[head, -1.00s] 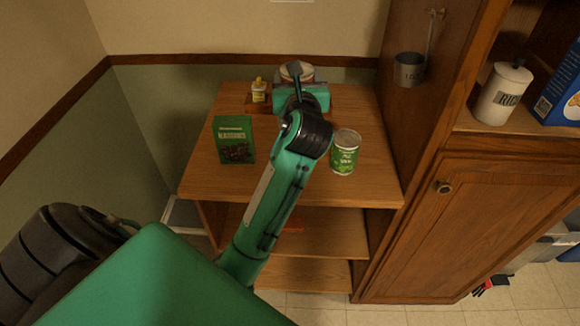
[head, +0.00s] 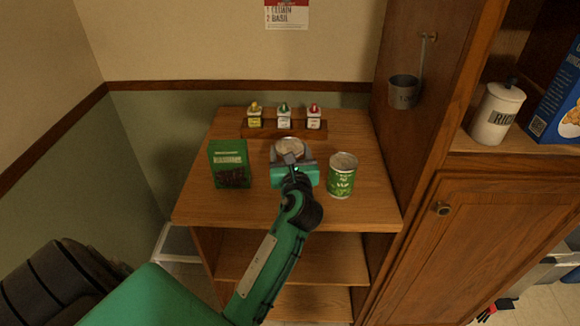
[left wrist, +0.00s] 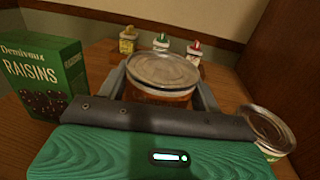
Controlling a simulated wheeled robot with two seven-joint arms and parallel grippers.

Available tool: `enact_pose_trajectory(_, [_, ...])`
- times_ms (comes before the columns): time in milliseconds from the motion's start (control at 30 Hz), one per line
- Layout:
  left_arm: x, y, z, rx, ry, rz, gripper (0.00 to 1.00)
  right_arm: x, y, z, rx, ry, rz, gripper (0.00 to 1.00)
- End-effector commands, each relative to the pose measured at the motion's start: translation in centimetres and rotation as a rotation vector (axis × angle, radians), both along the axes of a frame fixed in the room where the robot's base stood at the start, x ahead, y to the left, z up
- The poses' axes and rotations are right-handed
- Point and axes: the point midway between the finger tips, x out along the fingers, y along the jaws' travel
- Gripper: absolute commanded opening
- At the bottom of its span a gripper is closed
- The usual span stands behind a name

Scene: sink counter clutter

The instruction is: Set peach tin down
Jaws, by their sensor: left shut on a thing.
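The peach tin (head: 289,146), with a pale metal lid and an orange-brown side, is held between the fingers of my left gripper (head: 291,160). In the left wrist view the tin (left wrist: 163,72) stands upright between the two fingers (left wrist: 163,92), lid up. It is over the middle of the wooden shelf top (head: 270,208), between a green raisins box and a green tin. The gripper hides its base, so I cannot tell whether it touches the wood. My right gripper is not in view.
The raisins box (head: 229,164) stands left of the gripper. A green-labelled tin (head: 342,176) stands close on its right. Behind is a small wooden rack (head: 271,131) with three little bottles (head: 284,118). A wooden cabinet wall (head: 400,130) with a hanging metal cup (head: 403,91) bounds the right.

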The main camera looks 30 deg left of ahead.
Motion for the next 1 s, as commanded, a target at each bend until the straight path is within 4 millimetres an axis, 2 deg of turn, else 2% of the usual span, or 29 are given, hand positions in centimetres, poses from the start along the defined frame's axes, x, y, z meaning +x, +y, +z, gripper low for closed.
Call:
enact_pose_trajectory(200, [0.0, 0.0, -3.1, 0.002, 0.002, 0.0, 0.27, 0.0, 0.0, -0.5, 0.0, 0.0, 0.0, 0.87])
enact_pose_trajectory(300, [0.0, 0.0, -4.0, 0.002, 0.001, 0.0, 0.27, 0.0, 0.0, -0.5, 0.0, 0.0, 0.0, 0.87])
enact_pose_trajectory(667, [0.0, 0.0, -4.3, 0.002, -0.001, -0.001, 0.27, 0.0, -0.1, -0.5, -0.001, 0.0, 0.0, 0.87])
enact_pose_trajectory(700, [0.0, 0.0, -4.4, 0.002, 0.001, -0.001, 0.67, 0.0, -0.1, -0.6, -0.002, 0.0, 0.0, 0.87])
enact_pose_trajectory(800, [0.0, 0.0, -4.4, 0.001, 0.001, -0.001, 0.87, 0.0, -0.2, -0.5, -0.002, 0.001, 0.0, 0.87])
enact_pose_trajectory(1000, [0.0, 0.0, -4.4, 0.001, 0.001, 0.0, 0.87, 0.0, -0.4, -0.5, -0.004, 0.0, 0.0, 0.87])
